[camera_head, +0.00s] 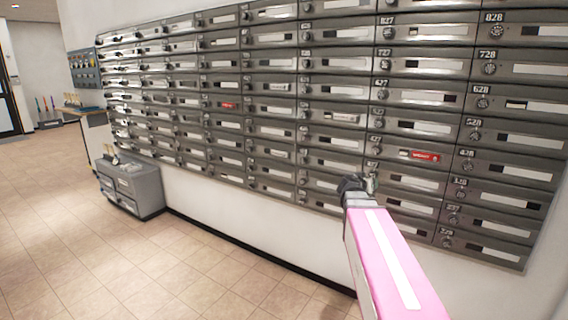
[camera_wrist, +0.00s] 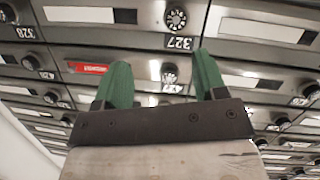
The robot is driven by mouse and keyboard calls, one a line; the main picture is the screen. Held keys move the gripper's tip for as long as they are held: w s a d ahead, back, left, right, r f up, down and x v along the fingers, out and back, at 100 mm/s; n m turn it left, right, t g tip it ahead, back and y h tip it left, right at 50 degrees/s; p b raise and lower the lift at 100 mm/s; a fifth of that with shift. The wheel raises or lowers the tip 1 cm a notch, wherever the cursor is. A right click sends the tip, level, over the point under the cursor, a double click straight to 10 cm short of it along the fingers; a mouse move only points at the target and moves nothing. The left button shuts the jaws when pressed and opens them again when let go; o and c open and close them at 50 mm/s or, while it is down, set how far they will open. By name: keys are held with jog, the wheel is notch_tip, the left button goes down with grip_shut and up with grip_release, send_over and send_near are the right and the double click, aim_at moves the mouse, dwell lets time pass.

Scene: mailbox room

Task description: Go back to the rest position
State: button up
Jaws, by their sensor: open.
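My gripper (camera_head: 368,186) is at the end of my pink arm, in front of the lower right part of the mailbox wall (camera_head: 282,128). In the wrist view my gripper (camera_wrist: 158,82) shows two green fingers spread apart with nothing between them. The mailbox with the number 327 (camera_wrist: 178,42) shows behind the fingertips, upside down. I cannot tell whether the fingertips touch the mailbox fronts.
A mailbox with a red label (camera_head: 419,156) is right of my gripper; another red label (camera_head: 229,105) is farther left. A grey cabinet (camera_head: 140,188) stands on the floor against the wall. The tiled floor (camera_head: 150,265) at left is clear.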

jog(key=s+a+f+n+g+y, duration=0.1)
jog(key=s+a+f+g+y, duration=0.15)
jog(key=s+f, duration=0.45)
jog(key=s+a+f+n+g+y, duration=0.1)
jog(key=s+a+f+g+y, duration=0.2)
jog(key=f, duration=0.8)
jog(key=s+a+f+n+g+y, duration=0.3)
jog(key=s+a+f+g, duration=0.3)
jog(key=s+a+f, duration=0.4)
jog(key=shift+s+a+y, duration=0.55)
jog(key=shift+s, duration=0.2)
